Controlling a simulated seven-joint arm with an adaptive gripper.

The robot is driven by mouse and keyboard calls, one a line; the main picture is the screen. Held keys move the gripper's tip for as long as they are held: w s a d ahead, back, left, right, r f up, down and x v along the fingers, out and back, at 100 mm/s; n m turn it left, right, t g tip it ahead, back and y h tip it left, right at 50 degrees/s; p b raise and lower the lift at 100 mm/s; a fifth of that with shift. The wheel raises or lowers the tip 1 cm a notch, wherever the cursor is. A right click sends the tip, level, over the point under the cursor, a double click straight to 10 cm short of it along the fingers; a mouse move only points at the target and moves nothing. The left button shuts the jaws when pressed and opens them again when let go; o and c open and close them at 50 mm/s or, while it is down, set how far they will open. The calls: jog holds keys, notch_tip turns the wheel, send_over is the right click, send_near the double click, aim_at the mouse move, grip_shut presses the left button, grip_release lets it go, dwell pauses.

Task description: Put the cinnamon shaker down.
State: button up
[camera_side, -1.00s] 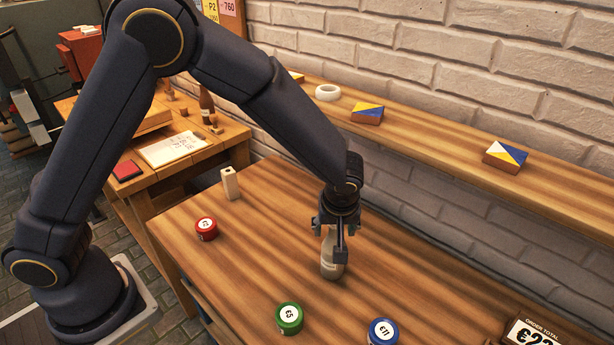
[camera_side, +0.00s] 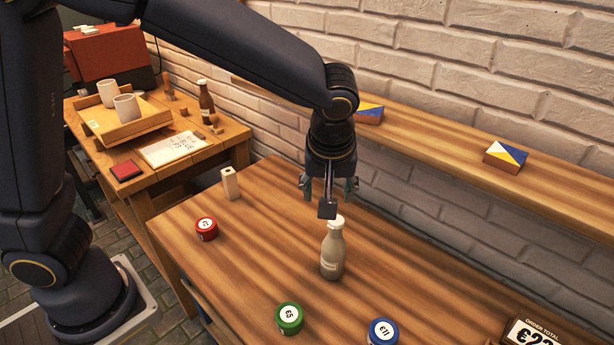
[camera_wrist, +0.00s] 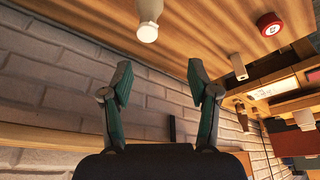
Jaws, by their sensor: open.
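A bottle-shaped shaker (camera_side: 332,250) with a pale cap and brownish contents stands upright on the wooden table (camera_side: 262,262). I take it for the cinnamon shaker, but its label is too small to read. My gripper (camera_side: 328,200) is above and slightly behind it, apart from it. In the wrist view my gripper (camera_wrist: 157,85) shows its two fingers spread wide with nothing between them. The shaker's pale top (camera_wrist: 147,32) shows beyond the fingers at the upper edge there, the rest cut off or foreshortened.
A red tin (camera_side: 206,229), a green tin (camera_side: 289,317) and a blue tin (camera_side: 382,332) are on the table, with a white block (camera_side: 230,183) at its far left. A shelf (camera_side: 435,135) runs along the brick wall behind. The table around the shaker is clear.

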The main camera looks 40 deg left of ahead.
jog(key=s+a+r+m+t+h, duration=0.1)
jog(key=s+a+r+m, duration=0.3)
jog(key=s+a, duration=0.3)
jog(key=s+a+r+m+t+h, duration=0.1)
jog(key=s+a+r+m, duration=0.3)
jog(key=s+a, duration=0.4)
jog(key=s, duration=0.2)
jog(key=shift+s+a+h, duration=0.15)
jog(key=shift+s+h, duration=0.15)
jog(key=shift+s, duration=0.1)
